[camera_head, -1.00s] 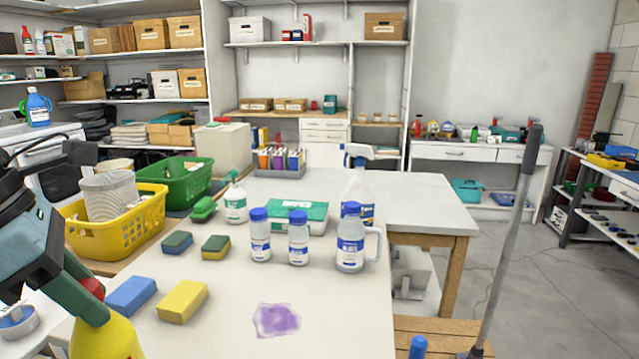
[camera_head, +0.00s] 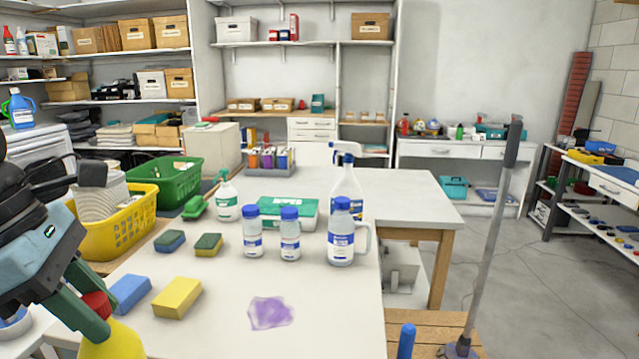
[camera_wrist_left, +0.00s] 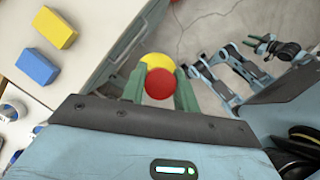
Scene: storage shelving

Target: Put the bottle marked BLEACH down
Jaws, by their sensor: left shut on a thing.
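My left gripper (camera_head: 92,308) is shut on a yellow bottle (camera_head: 112,342) with a red cap (camera_head: 97,303). In the left wrist view the fingers (camera_wrist_left: 159,82) close on both sides of the red cap (camera_wrist_left: 158,84), with the yellow body (camera_wrist_left: 154,62) behind it. No marking on this bottle is readable, and its lower part is cut off in the head view. The white worktable (camera_head: 340,310) lies to its right in the head view. My right gripper seems to show small in the left wrist view (camera_wrist_left: 268,44); its jaws are unclear.
Blue sponge (camera_head: 130,293) and yellow sponge (camera_head: 177,297) lie near the held bottle. A purple stain (camera_head: 270,312) marks the tabletop. Several white bottles, including a jug (camera_head: 341,248), stand farther back. A yellow basket (camera_head: 115,232) is at left. The front middle is clear.

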